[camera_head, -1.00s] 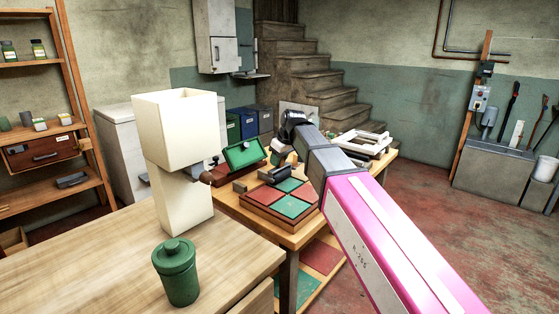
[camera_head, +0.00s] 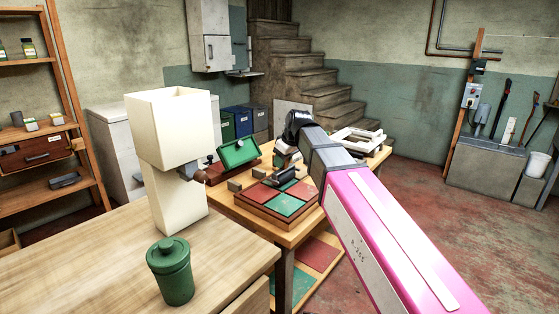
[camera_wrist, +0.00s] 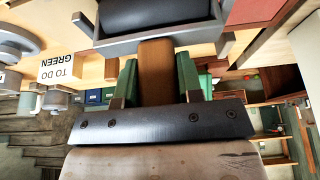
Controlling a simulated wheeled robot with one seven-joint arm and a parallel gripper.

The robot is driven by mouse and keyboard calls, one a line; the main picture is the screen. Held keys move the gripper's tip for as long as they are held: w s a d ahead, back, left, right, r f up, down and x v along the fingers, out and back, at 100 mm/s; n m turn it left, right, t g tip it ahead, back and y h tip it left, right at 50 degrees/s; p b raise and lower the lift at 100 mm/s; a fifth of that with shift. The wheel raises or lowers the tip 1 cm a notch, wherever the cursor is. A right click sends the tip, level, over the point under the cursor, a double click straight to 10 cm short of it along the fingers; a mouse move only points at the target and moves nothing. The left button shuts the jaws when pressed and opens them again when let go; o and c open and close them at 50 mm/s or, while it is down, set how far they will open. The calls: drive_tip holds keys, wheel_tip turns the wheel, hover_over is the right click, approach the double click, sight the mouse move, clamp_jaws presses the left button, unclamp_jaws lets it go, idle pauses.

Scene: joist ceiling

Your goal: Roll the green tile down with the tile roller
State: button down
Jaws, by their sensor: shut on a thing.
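My gripper (camera_wrist: 157,80) is shut on the brown wooden handle (camera_wrist: 156,72) of the tile roller, with a green finger on each side. The roller's dark cylinder (camera_wrist: 155,14) and grey frame show at the top of the wrist view. In the head view the roller (camera_head: 284,178) is over the back part of the tile board (camera_head: 259,216). It covers much of the back green tile; contact is not clear. The front green tile (camera_head: 285,206) is in plain view, between red tiles (camera_head: 260,193).
A cream lamp (camera_head: 172,140) and a green lidded jar (camera_head: 171,271) stand on the near table. A green-topped stand (camera_head: 238,152) is left of the board, a white frame (camera_head: 357,140) behind it. The "GREEN TO DO" sign (camera_wrist: 57,70) shows upside down.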

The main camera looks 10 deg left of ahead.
drive_tip(key=shift+s+d+f, duration=0.1)
drive_tip(key=shift+s+d, duration=0.25)
drive_tip(key=shift+d, duration=0.2)
drive_tip(key=shift+w+a, duration=0.4)
drive_tip(key=shift+a, duration=0.35)
drive_tip(key=shift+w+a, duration=0.4)
drive_tip(key=shift+a, duration=0.3)
drive_tip(key=shift+w+a, duration=0.35)
drive_tip(key=shift+a, duration=0.3)
drive_tip(key=shift+w+a, duration=0.35)
drive_tip(key=shift+a, duration=0.25)
drive_tip(key=shift+s+d, duration=0.4)
drive_tip(key=shift+d, duration=0.3)
drive_tip(key=shift+s+d, duration=0.35)
drive_tip(key=shift+d, duration=0.3)
drive_tip(key=shift+s+d, duration=0.35)
drive_tip(key=shift+d, duration=0.3)
drive_tip(key=shift+s+d, duration=0.35)
drive_tip(key=shift+d, duration=0.3)
drive_tip(key=shift+w+a, duration=0.4)
drive_tip(key=shift+a, duration=0.3)
drive_tip(key=shift+w+a, duration=0.35)
drive_tip(key=shift+a, duration=0.35)
drive_tip(key=shift+a, duration=0.1)
